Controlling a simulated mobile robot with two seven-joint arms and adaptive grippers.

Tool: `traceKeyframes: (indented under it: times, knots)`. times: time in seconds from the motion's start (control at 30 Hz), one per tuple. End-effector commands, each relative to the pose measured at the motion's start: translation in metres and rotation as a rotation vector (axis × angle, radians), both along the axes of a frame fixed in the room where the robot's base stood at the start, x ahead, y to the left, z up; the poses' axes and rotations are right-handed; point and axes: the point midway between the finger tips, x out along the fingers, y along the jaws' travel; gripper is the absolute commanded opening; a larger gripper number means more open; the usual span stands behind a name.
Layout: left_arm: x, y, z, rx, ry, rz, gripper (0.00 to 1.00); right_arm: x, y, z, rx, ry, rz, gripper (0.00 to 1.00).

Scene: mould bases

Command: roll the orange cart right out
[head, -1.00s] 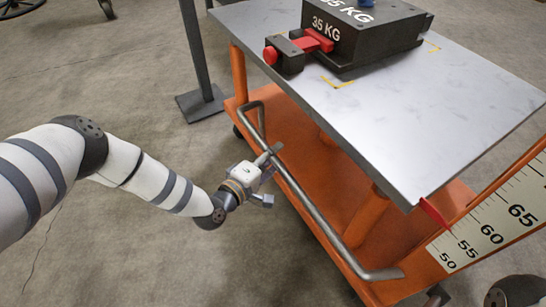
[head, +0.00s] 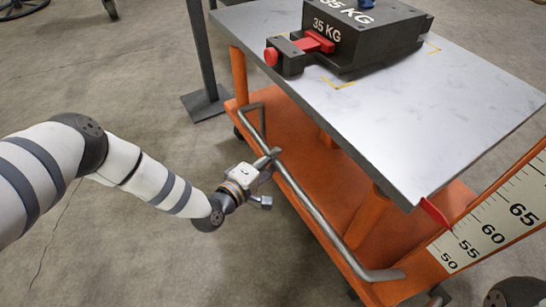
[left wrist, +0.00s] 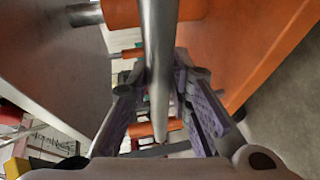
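The orange cart (head: 366,222) has a grey top plate (head: 400,130), an orange lower deck and a bent steel handle bar (head: 313,212) along its near left side. My left gripper (head: 270,160) is at the handle bar, near its far end. In the left wrist view the bar (left wrist: 160,50) runs between the two fingers (left wrist: 160,85), which close in on it from both sides. My right gripper is out of view; only a dark piece of my right arm shows at the bottom right corner.
A dark mould block marked 35 KG (head: 365,35) with a red clamp sits on the cart's top. A grey post (head: 203,60) on a flat foot stands close beyond the cart's left side. A ruler scale (head: 495,225) is on the cart's right. Floor at left is open.

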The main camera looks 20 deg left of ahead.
Motion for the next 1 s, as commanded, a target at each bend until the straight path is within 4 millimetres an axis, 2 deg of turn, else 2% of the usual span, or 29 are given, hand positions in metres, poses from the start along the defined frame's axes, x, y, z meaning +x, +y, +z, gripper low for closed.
traceKeyframes:
  times: [0.03, 0.07, 0.33, 0.43, 0.8, 1.0]
  knots:
    - [0.001, 0.000, 0.000, 0.001, 0.000, 0.001, 0.31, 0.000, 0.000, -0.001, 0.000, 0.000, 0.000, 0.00]
    - [0.001, 0.000, 0.000, 0.000, -0.001, 0.001, 0.38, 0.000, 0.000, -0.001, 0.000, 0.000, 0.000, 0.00]
    - [0.001, -0.001, 0.001, -0.002, -0.003, -0.001, 0.38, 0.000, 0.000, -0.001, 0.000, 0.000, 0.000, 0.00]
    - [-0.006, 0.001, 0.002, -0.004, -0.001, -0.002, 0.38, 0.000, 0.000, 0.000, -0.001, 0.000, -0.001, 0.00]
    - [-0.093, 0.025, 0.018, -0.004, 0.001, 0.002, 0.38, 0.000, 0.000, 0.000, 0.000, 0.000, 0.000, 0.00]
    - [-0.112, 0.029, 0.022, -0.001, -0.002, 0.000, 0.38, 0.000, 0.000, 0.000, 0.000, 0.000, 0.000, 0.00]
